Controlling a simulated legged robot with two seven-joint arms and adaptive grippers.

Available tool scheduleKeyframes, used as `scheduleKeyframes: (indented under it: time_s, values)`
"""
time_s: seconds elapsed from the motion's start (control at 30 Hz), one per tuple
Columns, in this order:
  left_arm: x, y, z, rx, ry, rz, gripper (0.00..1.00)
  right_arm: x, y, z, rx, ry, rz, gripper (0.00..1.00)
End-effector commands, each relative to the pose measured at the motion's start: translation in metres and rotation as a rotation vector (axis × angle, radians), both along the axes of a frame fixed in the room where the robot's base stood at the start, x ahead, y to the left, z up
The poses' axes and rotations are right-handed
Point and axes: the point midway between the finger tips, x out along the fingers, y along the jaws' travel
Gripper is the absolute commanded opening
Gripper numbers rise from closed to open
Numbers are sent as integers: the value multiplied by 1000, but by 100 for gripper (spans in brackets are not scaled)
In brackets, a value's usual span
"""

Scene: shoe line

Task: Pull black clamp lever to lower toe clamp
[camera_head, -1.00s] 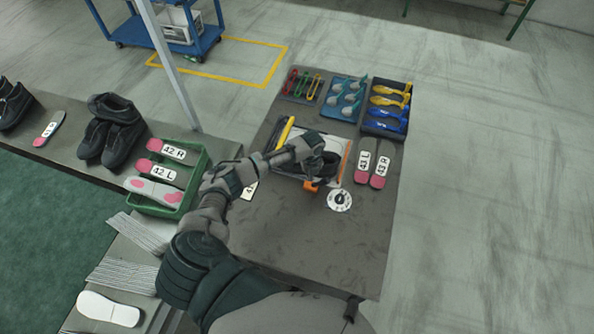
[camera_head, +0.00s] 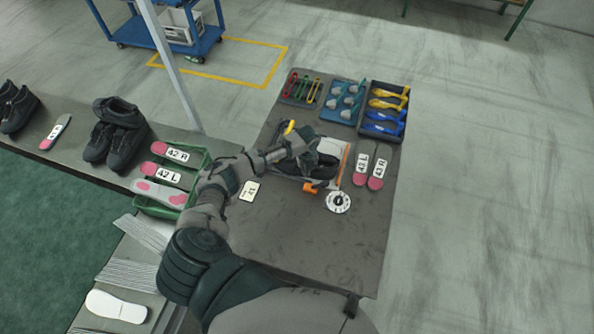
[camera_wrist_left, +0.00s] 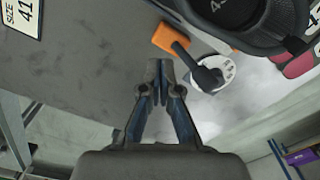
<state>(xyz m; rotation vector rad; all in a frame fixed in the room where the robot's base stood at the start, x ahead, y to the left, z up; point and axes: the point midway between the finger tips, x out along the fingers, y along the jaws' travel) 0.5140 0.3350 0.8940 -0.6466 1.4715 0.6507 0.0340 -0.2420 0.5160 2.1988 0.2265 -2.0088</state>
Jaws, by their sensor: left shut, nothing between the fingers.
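A fixture with a white plate (camera_head: 334,147) on the workbench holds a dark shoe (camera_head: 326,166). An orange block (camera_head: 310,187) sits at its near side; it also shows in the left wrist view (camera_wrist_left: 170,37). There, a black clamp lever (camera_wrist_left: 184,55) with a rounded knob (camera_wrist_left: 207,77) slants down and right from the block. My left gripper (camera_wrist_left: 161,68) is shut and empty, left of the knob and apart from it in the picture. In the head view my left gripper (camera_head: 293,145) covers part of the fixture. The lever is hard to make out there. My right gripper is out of view.
A size 41 card (camera_head: 250,190) and a round white disc (camera_head: 339,202) lie near the fixture. Marked insoles (camera_head: 375,178) lie at its right, trays of tools (camera_head: 385,110) behind. A green crate (camera_head: 155,208) stands left. The bench's near part is clear.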

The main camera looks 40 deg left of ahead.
Motion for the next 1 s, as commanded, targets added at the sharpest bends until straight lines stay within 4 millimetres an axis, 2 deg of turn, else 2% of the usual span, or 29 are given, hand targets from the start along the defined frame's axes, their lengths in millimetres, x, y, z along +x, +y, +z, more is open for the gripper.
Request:
scheduleKeyframes:
  time_s: [0.03,0.17,0.5,0.77,1.0]
  values:
    - [0,1,8,0,0,1,0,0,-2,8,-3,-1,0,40]
    - [0,2,19,-1,0,1,0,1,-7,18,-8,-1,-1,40]
    - [0,1,44,-1,0,1,0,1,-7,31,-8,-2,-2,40]
    - [0,0,45,1,1,0,0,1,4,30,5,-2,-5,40]
    - [0,1,45,-1,1,1,0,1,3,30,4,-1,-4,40]
